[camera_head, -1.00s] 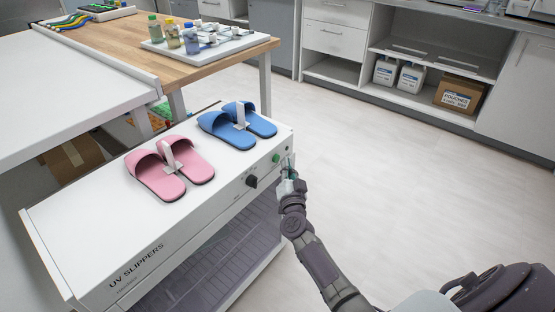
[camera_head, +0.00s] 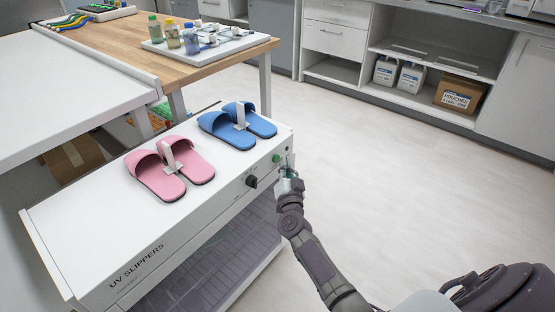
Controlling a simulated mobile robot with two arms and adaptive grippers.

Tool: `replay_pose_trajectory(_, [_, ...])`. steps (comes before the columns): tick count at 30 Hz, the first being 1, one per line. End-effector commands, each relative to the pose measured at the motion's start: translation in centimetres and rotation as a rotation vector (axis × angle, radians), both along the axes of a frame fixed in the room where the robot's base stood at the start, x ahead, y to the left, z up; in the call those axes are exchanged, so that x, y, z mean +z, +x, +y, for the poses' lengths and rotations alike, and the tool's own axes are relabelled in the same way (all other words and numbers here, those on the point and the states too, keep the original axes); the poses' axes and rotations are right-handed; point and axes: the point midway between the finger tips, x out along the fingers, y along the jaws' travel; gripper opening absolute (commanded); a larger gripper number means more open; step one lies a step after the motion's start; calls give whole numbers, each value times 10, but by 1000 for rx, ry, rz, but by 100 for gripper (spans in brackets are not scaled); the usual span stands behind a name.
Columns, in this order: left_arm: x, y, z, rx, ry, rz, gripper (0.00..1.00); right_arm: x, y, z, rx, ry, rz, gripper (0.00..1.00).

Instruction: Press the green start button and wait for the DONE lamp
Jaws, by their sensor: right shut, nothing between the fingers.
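A white cabinet marked "UV SLIPPERS" (camera_head: 100,215) stands at the lower left. Its front panel carries a black knob (camera_head: 251,182) and a green button (camera_head: 276,158) near the right end. My right gripper (camera_head: 287,162) is shut and empty, just to the right of the green button. I cannot tell whether its tips touch the panel. Part of the panel's right end is hidden by the gripper. I cannot make out a DONE lamp. My left gripper is not in view.
Pink slippers (camera_head: 160,182) and blue slippers (camera_head: 222,130) lie on the cabinet top. Behind it, a wooden table (camera_head: 185,74) holds a white tray with bottles. The floor (camera_head: 400,170) to the right is clear. Far shelves hold jugs and a cardboard box (camera_head: 459,94).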

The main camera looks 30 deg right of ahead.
Motion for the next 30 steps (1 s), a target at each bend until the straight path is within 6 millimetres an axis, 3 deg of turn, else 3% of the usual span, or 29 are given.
replay_pose_trajectory(30, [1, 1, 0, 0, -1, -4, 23, 0, 8, 3, 0, 0, 0, 0])
